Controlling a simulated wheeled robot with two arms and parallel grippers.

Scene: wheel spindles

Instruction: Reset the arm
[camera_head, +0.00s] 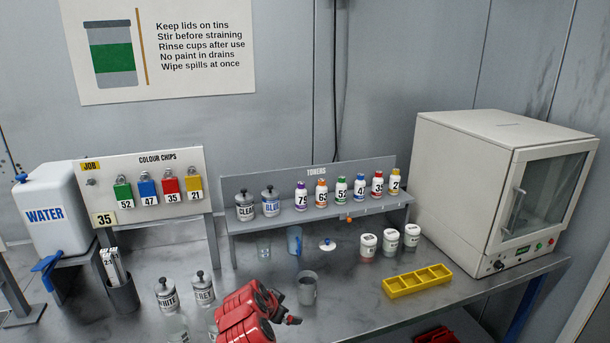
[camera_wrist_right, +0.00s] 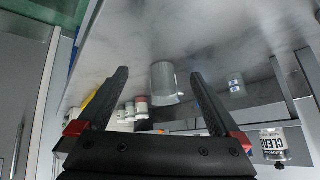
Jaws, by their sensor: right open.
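My right arm, red, comes in at the bottom middle of the head view. Its dark gripper (camera_head: 286,307) is over the near part of the bench, just left of a grey cup (camera_head: 307,290). In the right wrist view the two black fingers (camera_wrist_right: 160,74) are spread wide with nothing held between them. A grey cup (camera_wrist_right: 163,80) appears in the gap beyond them; I cannot tell its exact distance. My left gripper is not in view.
Lidded tins (camera_head: 166,295) stand left of the arm. A yellow tray (camera_head: 418,281) and an oven (camera_head: 500,195) are right.

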